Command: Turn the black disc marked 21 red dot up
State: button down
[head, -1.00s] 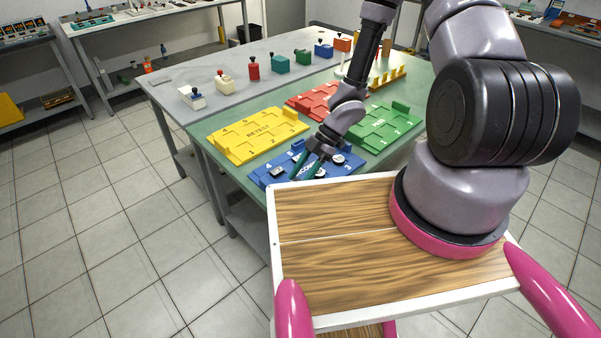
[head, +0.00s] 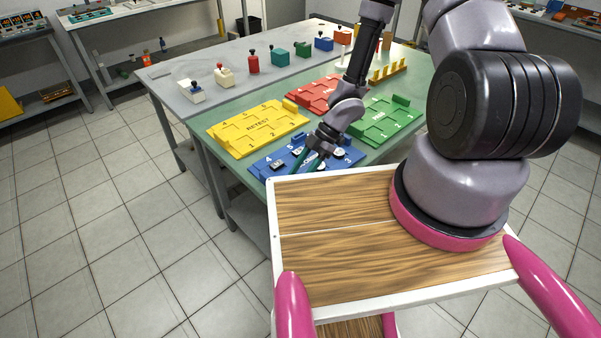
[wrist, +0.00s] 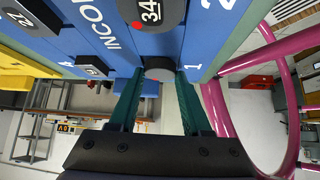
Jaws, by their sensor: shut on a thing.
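My gripper (wrist: 159,78) has its two green fingers closed on a dark grey round disc (wrist: 160,68) at the edge of the blue tray. No number or red dot shows on that disc, so I cannot tell whether it is 21. A black disc marked 34 (wrist: 152,12) lies on the tray with a red dot beside its label. Other labelled discs lie at the left (wrist: 20,20) and near the slot marked 4 (wrist: 92,69). In the head view my gripper (head: 303,163) is low over the blue tray (head: 262,175), and its fingertips are hard to make out.
A yellow tray (head: 235,130), a red tray (head: 300,97) and a green tray (head: 385,125) stand around the blue one on the table. The blue tray sits near the table's front edge.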

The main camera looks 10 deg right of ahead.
jog(key=shift+f, duration=0.15)
jog(key=shift+c, duration=1.4)
grip_release()
jog(key=c, duration=0.5)
jog(key=shift+r, duration=2.25)
jog(key=o, duration=0.6)
jog(key=shift+c, duration=0.2)
